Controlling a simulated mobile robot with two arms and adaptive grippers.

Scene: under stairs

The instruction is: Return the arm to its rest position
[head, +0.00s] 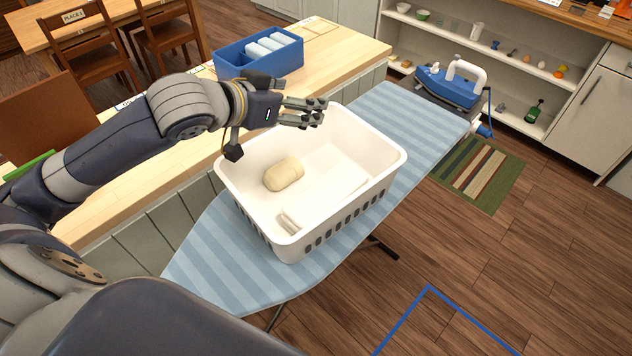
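My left arm comes in from the left edge and reaches over the wooden counter. My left gripper (311,112) is above the far left rim of the white laundry basket (375,185). Its fingers point right and look parted, with nothing seen between them. In the basket lie a beige rolled cloth (283,173) and a small pale item (288,222) near the front wall. My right gripper is not in this view.
The basket stands on a blue striped ironing board (220,262). A blue iron (447,86) rests at the board's far end. A blue bin (237,63) with white items stands on the wooden counter (345,48). Chairs are at left; open wooden floor (480,265) is at right.

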